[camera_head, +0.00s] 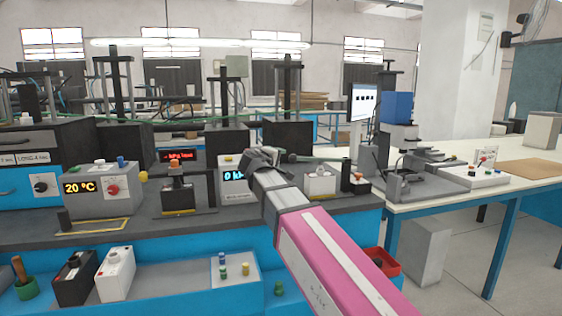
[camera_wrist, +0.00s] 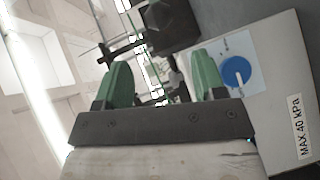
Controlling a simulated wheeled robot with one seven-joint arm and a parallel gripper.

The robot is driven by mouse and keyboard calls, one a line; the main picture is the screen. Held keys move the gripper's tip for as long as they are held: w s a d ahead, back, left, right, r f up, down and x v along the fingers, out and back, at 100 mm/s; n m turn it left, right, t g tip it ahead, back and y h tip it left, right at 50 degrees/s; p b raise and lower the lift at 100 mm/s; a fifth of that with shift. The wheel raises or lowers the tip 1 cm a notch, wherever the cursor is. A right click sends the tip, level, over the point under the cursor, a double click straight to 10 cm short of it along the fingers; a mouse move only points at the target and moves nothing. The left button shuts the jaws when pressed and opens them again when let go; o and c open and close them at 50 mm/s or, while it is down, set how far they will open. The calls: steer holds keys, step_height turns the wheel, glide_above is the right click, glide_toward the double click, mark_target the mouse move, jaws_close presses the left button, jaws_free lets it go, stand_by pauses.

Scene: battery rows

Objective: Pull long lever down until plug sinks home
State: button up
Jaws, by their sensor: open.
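My gripper (camera_head: 262,158) reaches over the bench in the head view, in front of the black press blocks. In the wrist view its two green fingers (camera_wrist: 160,65) stand apart with nothing clearly held between them. No plug can be made out; the gripper and arm cover part of this area.
A white pressure box (camera_head: 230,186) stands close by my gripper; its blue knob (camera_wrist: 235,72) is near one finger in the wrist view. A temperature box (camera_head: 98,187) and a red-display unit (camera_head: 178,155) stand left. A pale table (camera_head: 535,160) is at right.

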steer(key=shift+w, duration=0.1)
steer(key=c, duration=0.7)
steer(key=w+d+m+g, duration=0.1)
steer(key=w+d+r+m+g, duration=0.1)
steer(key=w+d+m+g, duration=0.1)
steer(key=shift+w+r, duration=0.15)
steer(key=shift+r, duration=0.15)
jaws_close()
step_height(320, 180, up, 14)
steer(key=m+g+y, duration=0.4)
steer(key=g+y, duration=0.4)
glide_above(294, 155)
steer(key=s+d, duration=0.2)
steer(key=x, duration=0.4)
steer(key=s+x, duration=0.1)
steer(key=x, duration=0.8)
steer(key=shift+s+a+f, duration=0.15)
steer(key=shift+a+f, duration=0.25)
steer(key=shift+a, duration=0.05)
